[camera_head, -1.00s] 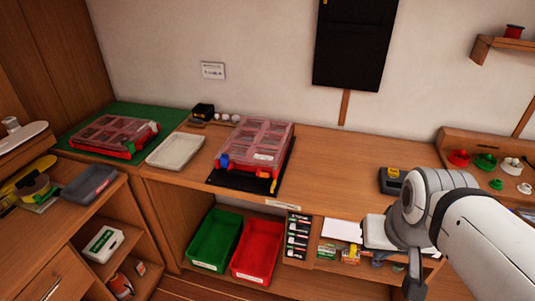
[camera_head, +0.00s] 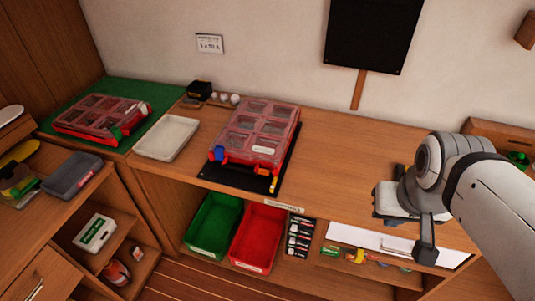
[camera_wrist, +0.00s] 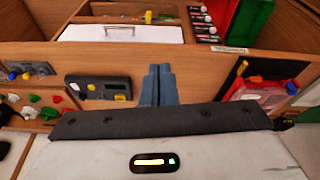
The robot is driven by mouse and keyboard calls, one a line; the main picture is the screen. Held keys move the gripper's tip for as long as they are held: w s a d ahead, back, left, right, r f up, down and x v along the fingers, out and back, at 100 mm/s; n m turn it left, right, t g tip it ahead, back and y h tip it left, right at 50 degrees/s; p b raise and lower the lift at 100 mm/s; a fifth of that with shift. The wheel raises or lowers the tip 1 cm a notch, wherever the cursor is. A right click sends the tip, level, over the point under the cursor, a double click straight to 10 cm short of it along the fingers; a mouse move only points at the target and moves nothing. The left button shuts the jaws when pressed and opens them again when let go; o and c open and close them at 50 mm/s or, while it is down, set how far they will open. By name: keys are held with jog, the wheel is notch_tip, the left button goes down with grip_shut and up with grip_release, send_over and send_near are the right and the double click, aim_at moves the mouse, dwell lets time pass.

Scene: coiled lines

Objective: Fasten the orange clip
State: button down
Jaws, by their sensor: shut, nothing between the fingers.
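A red case (camera_head: 258,138) with a clear compartmented lid stands on the bench, its lid lying over the base. A blue clip (camera_head: 217,153) shows at its left front corner. Small orange-yellow parts show at its front right, too small to tell whether one is the orange clip or whether it is fastened. In the wrist view the case (camera_wrist: 262,97) shows partly at the right. My gripper (camera_wrist: 159,70) is shut and empty, well apart from the case, to its right along the bench in the head view.
A black mat (camera_head: 232,178) lies under the case. A second red case (camera_head: 92,116) sits on a green mat at the left. A white tray (camera_head: 167,138) lies between them. A green bin (camera_head: 212,225) and a red bin (camera_head: 257,238) stand below. Bench right of the case is mostly clear.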

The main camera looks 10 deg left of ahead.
jog(key=w+a+f+n+t+h+b, duration=0.1)
jog(key=w+f+n+h+b, duration=0.35)
jog(key=f+n+b, duration=0.45)
jog(key=w+a+f+n+t+h+b, duration=0.1)
jog(key=w+f+n+h+b, duration=0.2)
jog(key=f+n+h+b, duration=0.5)
jog(key=w+a+f+n+t+y+b, duration=0.1)
jog(key=w+a+f+n+t+b, duration=0.1)
jog(key=a+f+n+t+b, duration=0.3)
jog(key=w+a+f+n+t+y+b, duration=0.2)
jog(key=w+a+b, duration=0.1)
jog(key=a+b, duration=0.3)
jog(key=s+a+f+n+t+y+b, duration=0.1)
jog(key=a+f+n+t+y+b, duration=0.1)
jog(key=a, duration=0.7)
jog(key=s+a+f+n+t+y+b, duration=0.2)
jog(key=a+n+t+y+b, duration=0.2)
jog(key=a+n+t+y, duration=0.2)
jog(key=a+n, duration=0.2)
jog(key=a, duration=0.2)
jog(key=shift+s+n+t, duration=0.25)
jog(key=shift+n+t, duration=0.05)
jog(key=shift+t, duration=0.1)
jog(key=shift+f, duration=0.1)
